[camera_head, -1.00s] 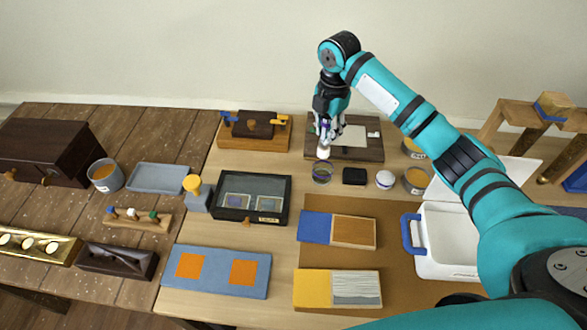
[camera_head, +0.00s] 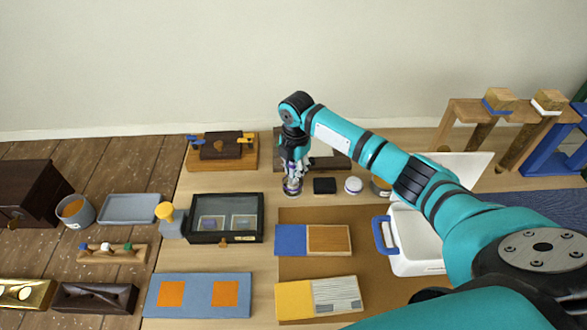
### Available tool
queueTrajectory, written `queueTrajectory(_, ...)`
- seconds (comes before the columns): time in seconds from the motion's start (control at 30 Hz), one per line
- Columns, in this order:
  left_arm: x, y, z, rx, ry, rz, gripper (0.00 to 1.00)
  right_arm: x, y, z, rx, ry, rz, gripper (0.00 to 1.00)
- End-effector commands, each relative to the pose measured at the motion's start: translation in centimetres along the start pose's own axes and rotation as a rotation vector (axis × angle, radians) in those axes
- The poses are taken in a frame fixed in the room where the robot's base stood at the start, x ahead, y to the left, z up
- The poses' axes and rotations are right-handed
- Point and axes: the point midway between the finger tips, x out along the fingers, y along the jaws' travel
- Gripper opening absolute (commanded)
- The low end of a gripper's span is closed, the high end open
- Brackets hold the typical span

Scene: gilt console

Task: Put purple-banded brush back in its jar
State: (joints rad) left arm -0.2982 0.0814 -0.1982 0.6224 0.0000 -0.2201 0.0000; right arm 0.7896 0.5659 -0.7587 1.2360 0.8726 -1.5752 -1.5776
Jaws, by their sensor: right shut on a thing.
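My right gripper (camera_head: 293,172) is shut on the purple-banded brush, close above the small jar (camera_head: 292,191). The brush (camera_head: 292,181) is small here and mostly hidden by the fingers; its lower part shows at the jar's mouth. I cannot tell how deep in the jar it is. The jar is a low, dark-rimmed round pot on the light wood table. My left gripper is not in view.
A black block (camera_head: 324,186) and a white-lidded pot (camera_head: 353,185) stand right of the jar. A glass-topped black case (camera_head: 256,218) lies to its left front.

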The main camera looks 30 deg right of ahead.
Motion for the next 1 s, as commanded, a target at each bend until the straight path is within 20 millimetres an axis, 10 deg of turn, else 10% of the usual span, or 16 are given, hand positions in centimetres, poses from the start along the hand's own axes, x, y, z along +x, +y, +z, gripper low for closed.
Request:
queueTrajectory(0.07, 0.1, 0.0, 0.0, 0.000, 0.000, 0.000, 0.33, 0.3, 0.0, 0.0, 0.000, 0.000, 0.000, 0.00)
queueTrajectory(0.1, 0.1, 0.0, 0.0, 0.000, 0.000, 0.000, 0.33, 0.3, 0.0, 0.0, 0.000, 0.000, 0.000, 0.27)
queueTrajectory(0.27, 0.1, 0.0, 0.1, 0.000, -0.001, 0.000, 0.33, 0.2, 0.0, 0.0, 0.000, 0.000, 0.000, 0.46)
queueTrajectory(0.67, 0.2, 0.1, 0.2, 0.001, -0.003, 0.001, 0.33, -0.9, 0.1, 0.0, 0.000, -0.001, 0.004, 0.46)
queueTrajectory(1.0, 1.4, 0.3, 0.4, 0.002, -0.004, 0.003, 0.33, -7.8, 0.1, 0.0, -0.001, -0.001, 0.004, 0.46)
